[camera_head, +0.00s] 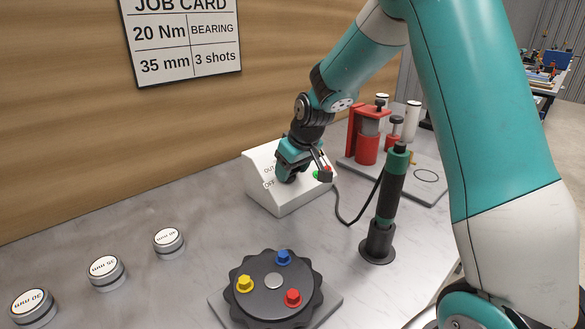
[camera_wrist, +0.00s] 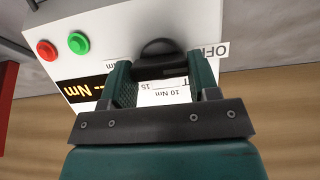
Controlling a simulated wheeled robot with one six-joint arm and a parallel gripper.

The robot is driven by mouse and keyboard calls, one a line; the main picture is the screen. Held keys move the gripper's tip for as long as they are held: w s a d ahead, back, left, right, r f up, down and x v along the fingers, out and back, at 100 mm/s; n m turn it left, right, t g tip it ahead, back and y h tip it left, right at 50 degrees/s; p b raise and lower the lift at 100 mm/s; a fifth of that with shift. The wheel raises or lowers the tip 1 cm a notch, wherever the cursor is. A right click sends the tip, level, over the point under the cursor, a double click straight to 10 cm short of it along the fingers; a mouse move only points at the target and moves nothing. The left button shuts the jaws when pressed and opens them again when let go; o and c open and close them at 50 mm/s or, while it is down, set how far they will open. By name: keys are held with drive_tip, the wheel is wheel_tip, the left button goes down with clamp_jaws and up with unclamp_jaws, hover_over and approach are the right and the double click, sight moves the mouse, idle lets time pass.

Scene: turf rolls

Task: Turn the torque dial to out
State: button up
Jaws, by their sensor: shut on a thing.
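The torque dial is a black knob with a raised grip bar on the sloped face of a white control box (camera_head: 296,205). In the wrist view the dial (camera_wrist: 158,48) lies between the two green fingers of my gripper (camera_wrist: 160,72), which is shut on it. Labels around the dial read OFF, 10 Nm and 15, with one partly covered label ending in T. In the head view my gripper (camera_head: 292,168) covers most of the dial, with OUT and OFF labels at its left. Which label the dial points to cannot be told.
A red button (camera_wrist: 47,50), a green button (camera_wrist: 78,43) and a display (camera_wrist: 88,90) showing dashes and Nm are beside the dial. A green-black screwdriver (camera_head: 392,190) stands right of the box. A black fixture (camera_head: 273,281) with coloured bolts and several round weights lie in front.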

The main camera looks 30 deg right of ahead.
drive_tip(key=shift+m, duration=0.3)
drive_tip(key=m+y+p, duration=0.1)
drive_tip(key=m, duration=0.2)
drive_tip(key=shift+d+y, duration=0.15)
drive_tip(key=shift+y, duration=0.15)
drive_tip(key=shift+d+m+y+p, duration=0.1)
drive_tip(key=shift+m+y+p, duration=0.3)
drive_tip(key=shift+m, duration=0.65)
drive_tip(key=shift+d+m+y+p, duration=0.1)
drive_tip(key=shift+m+y+p, duration=0.1)
drive_tip(key=shift+m+p, duration=0.6)
drive_tip(key=shift+a+m, duration=0.1)
drive_tip(key=shift+m, duration=0.25)
drive_tip(key=o, duration=0.9)
drive_tip(key=b+v, duration=0.1)
drive_tip(key=v, duration=1.6)
drive_tip(key=shift+s+d, duration=0.25)
drive_tip(key=shift+s, duration=0.05)
